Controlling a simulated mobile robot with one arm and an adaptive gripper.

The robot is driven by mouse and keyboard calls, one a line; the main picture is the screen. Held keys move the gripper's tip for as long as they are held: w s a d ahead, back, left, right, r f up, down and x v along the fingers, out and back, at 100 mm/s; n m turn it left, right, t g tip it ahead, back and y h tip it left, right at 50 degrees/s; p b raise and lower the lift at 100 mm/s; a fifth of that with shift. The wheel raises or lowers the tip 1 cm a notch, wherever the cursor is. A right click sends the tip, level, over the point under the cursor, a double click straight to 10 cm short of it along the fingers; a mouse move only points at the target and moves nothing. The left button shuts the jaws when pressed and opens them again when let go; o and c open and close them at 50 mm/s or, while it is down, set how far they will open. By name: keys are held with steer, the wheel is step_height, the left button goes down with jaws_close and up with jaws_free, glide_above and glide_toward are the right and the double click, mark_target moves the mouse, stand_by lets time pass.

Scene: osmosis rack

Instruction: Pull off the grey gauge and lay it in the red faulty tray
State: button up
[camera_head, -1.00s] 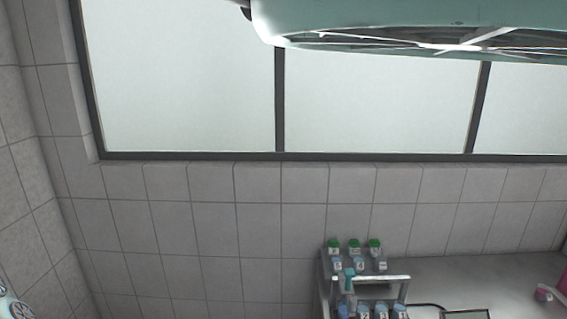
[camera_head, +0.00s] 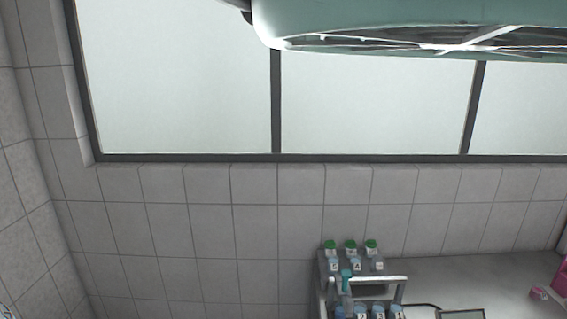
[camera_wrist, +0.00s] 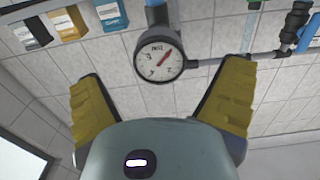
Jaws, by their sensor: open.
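A round gauge (camera_wrist: 160,55) with a dark grey rim, white face and red needle shows in the wrist view. It is fixed below a blue pipe piece (camera_wrist: 157,14), with a grey pipe running off to the right. My gripper (camera_wrist: 162,85) is open, its two yellow-padded fingers apart on either side below the gauge. The gauge appears between and beyond the fingertips, not touching them. The gripper is not seen in the head view. I see no red tray in either view.
Labelled boxes (camera_wrist: 68,22) sit at the upper left of the wrist view. A black valve fitting (camera_wrist: 296,20) and blue pipe are at upper right. In the head view, a rack with green-capped bottles (camera_head: 350,246) stands on a grey counter (camera_head: 480,285), with a pink item (camera_head: 562,278) at right.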

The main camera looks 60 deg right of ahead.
steer(key=b+x, duration=0.1)
steer(key=x, duration=0.2)
steer(key=shift+b, duration=0.3)
steer(key=shift+x, duration=0.8)
steer(key=shift+d+b, duration=0.15)
steer(key=shift+b, duration=1.2)
steer(key=c, duration=1.4)
steer(key=shift+b+v, duration=2.35)
steer(key=shift+v, duration=0.6)
